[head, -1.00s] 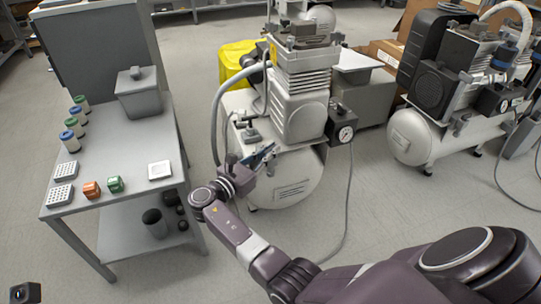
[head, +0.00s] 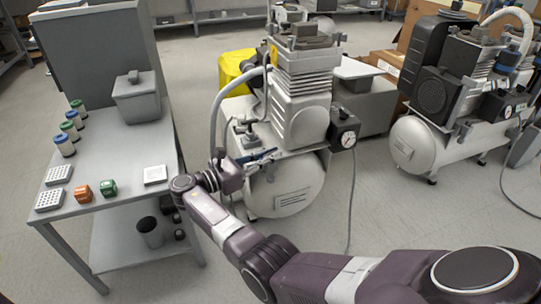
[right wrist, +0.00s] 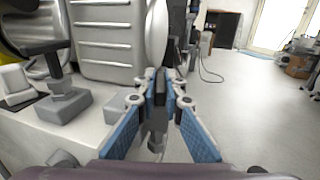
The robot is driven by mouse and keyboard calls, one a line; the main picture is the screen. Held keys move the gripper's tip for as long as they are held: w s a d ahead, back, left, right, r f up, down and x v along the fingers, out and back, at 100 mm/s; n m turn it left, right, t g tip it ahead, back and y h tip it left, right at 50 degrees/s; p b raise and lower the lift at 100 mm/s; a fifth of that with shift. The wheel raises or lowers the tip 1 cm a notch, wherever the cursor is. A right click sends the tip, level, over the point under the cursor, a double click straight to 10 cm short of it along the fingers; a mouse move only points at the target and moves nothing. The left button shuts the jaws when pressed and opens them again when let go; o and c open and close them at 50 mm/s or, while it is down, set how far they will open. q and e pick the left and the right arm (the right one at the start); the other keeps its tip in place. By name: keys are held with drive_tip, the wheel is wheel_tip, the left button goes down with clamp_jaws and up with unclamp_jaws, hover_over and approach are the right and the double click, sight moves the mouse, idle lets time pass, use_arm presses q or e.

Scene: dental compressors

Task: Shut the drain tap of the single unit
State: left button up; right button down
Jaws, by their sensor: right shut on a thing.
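The single unit (head: 283,195) is the compressor in the middle, with one ribbed motor block above a pale tank. My right gripper (head: 264,157) is at the near left end of its tank, over the top edge. In the right wrist view my right gripper (right wrist: 160,80) has its blue-padded fingers converging at the tips, shut on a small part there. The drain tap is mostly hidden by the fingers, and its lever angle cannot be made out. A grey fitting (right wrist: 156,141) shows between the fingers. My left gripper is not in view.
A grey bench (head: 120,165) with jars, blocks and a lidded box (head: 136,98) stands at the left. A second compressor (head: 440,140) stands at the right. A grey hose (head: 217,115) arches beside the motor block.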

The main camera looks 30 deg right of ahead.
drive_tip(key=c, duration=2)
unclamp_jaws()
drive_tip(key=shift+d, duration=0.1)
drive_tip(key=shift+c, duration=0.2)
drive_tip(key=a, duration=0.7)
drive_tip(key=shift+s+a, duration=0.1)
drive_tip(key=shift+a, duration=0.2)
